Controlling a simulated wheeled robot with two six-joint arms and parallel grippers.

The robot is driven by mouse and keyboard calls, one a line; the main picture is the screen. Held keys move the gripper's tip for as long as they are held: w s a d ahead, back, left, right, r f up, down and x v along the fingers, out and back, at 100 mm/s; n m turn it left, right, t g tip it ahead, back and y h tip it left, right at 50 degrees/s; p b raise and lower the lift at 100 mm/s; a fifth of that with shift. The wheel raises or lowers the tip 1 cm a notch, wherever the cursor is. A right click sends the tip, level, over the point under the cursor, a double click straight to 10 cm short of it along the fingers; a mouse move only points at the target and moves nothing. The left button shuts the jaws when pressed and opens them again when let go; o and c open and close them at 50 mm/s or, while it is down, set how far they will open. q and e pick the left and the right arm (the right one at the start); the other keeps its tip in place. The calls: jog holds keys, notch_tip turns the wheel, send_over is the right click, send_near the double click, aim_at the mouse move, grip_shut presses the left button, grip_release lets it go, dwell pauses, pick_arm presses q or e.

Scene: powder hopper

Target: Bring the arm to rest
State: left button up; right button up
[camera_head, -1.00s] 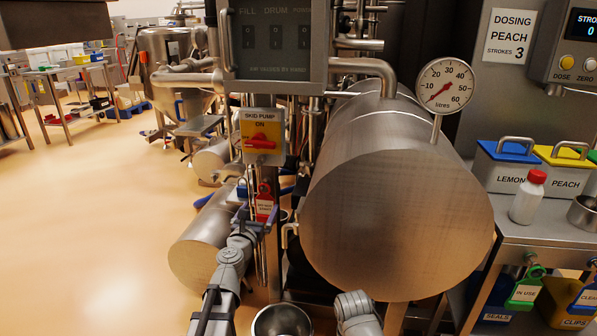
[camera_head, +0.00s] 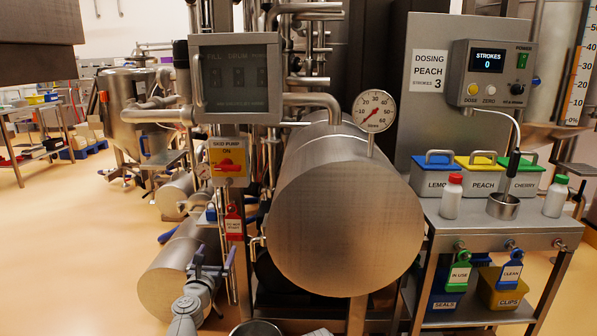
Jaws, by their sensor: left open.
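My left arm comes in from the bottom left, and my left gripper (camera_head: 214,259) is at its end with its blue-grey fingers apart. It appears empty. It is in front of the stand, below the red tag (camera_head: 233,222) and the skid pump switch box (camera_head: 228,162) with its red handle. Whether it touches anything there cannot be told. My right gripper is not in view.
A big steel drum (camera_head: 345,215) with a dial gauge (camera_head: 373,111) stands right of my left gripper. A lower cylinder (camera_head: 175,268) lies to its left. A steel bench (camera_head: 540,232) carries lidded tubs and bottles. Open floor (camera_head: 70,240) is at left.

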pick_arm(q)
jog(key=s+d+f+m+g+h, duration=0.3)
jog(key=s+d+f+m+g, duration=0.25)
jog(key=m, duration=0.65)
jog(key=s+d+f+m+g+h, duration=0.35)
jog(key=d+f+m, duration=0.4)
jog(key=m, duration=0.35)
jog(key=s+a+f+m+g+y, duration=0.35)
jog(key=s+m, duration=0.25)
jog(key=s, duration=0.2)
jog(key=s+a+f+m+g+y, duration=0.3)
jog(key=s+f+m+g, duration=0.15)
jog(key=s+m, duration=0.2)
jog(key=s+d+m+g+y, duration=0.15)
jog(key=s+d+m, duration=0.25)
jog(key=s+d, duration=0.5)
notch_tip(320, 180, up, 36)
jog(key=w+d+p, duration=0.1)
jog(key=p, duration=3.6)
jog(key=shift+w+d, duration=0.3)
jog(key=shift+w, duration=0.1)
